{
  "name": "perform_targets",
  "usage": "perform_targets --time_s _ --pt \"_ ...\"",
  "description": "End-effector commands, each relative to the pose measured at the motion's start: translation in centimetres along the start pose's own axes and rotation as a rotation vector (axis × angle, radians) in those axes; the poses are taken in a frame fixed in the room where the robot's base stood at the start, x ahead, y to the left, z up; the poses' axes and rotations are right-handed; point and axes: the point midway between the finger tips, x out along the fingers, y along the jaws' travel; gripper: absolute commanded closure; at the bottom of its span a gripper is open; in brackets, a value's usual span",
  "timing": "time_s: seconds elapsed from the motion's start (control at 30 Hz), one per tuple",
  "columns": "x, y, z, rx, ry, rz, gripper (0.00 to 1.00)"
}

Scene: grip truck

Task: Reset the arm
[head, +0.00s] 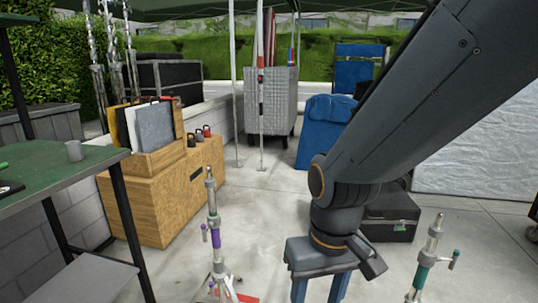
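My arm (430,95) comes down from the upper right to a dark wrist (342,205). Below the wrist is my gripper (319,291), a grey block with two blue fingers. The fingers stand apart with a gap between them, and I see nothing held. Their tips run to the bottom edge of the picture, so the ends may be cut off. The gripper hangs between two metal stands, apart from both in the picture.
A stand with a purple collar (215,238) is left of the gripper; one with a green collar (424,268) is right. A black case (390,228) lies behind the wrist. A wooden crate (160,205) and green-topped table (60,172) are left.

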Motion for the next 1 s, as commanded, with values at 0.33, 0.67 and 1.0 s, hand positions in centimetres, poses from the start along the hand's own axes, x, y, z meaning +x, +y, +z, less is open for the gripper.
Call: perform_targets --time_s 0.33,0.67,1.0 --pt "-7.8 4.8 2.0 0.138 -0.015 0.030 0.52" --pt "-12.8 8.5 4.0 0.240 -0.026 0.050 0.52" --pt "-13.4 9.3 4.4 0.260 -0.030 0.054 0.54"
